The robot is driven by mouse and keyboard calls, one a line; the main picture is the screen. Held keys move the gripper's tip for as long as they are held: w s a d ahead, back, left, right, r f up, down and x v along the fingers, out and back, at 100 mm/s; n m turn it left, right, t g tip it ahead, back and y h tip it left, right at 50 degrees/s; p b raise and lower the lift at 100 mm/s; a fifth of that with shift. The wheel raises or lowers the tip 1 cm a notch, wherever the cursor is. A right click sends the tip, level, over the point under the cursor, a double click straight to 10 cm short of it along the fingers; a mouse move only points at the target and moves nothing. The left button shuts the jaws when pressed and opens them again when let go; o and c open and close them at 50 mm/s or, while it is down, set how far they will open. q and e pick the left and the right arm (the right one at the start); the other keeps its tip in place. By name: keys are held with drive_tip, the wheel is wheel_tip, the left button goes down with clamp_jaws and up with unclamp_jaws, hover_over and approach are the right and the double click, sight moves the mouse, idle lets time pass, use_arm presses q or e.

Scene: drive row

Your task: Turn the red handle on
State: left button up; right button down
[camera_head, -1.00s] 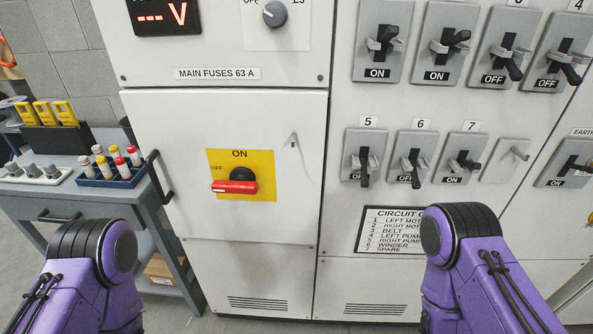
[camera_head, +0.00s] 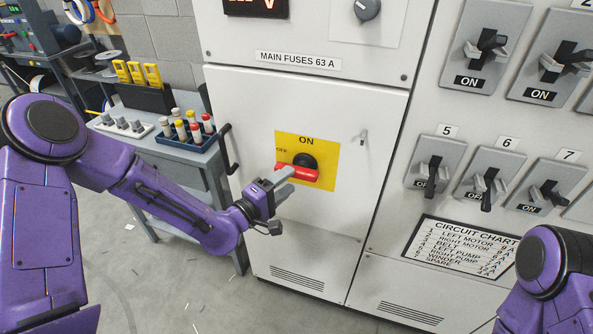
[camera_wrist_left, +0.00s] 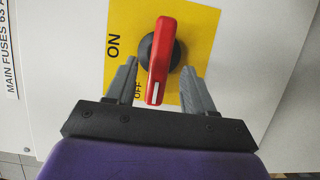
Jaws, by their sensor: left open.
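The red handle (camera_head: 309,174) sits on a black round knob (camera_head: 305,160) on a yellow plate (camera_head: 325,150) on the cabinet door. It lies sideways and points left, toward the OFF mark; ON is printed above the knob. My left gripper (camera_head: 287,181) is at the handle's left end, coming in from the left. In the left wrist view the open fingers (camera_wrist_left: 160,72) stand on either side of the red handle (camera_wrist_left: 160,60), with a gap visible on each side. My right gripper is out of view; only part of that arm shows at lower right.
A black door grip (camera_head: 229,150) juts out near my left arm. Several grey switches, such as switch 5 (camera_head: 434,163), line the right panel.

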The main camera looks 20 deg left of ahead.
sight(295, 176)
use_arm(q)
drive_tip(key=x, duration=0.4)
drive_tip(key=shift+w+d+p, duration=0.15)
drive_tip(key=shift+w+p, duration=0.2)
drive_tip(key=shift+p, duration=0.05)
clamp_jaws()
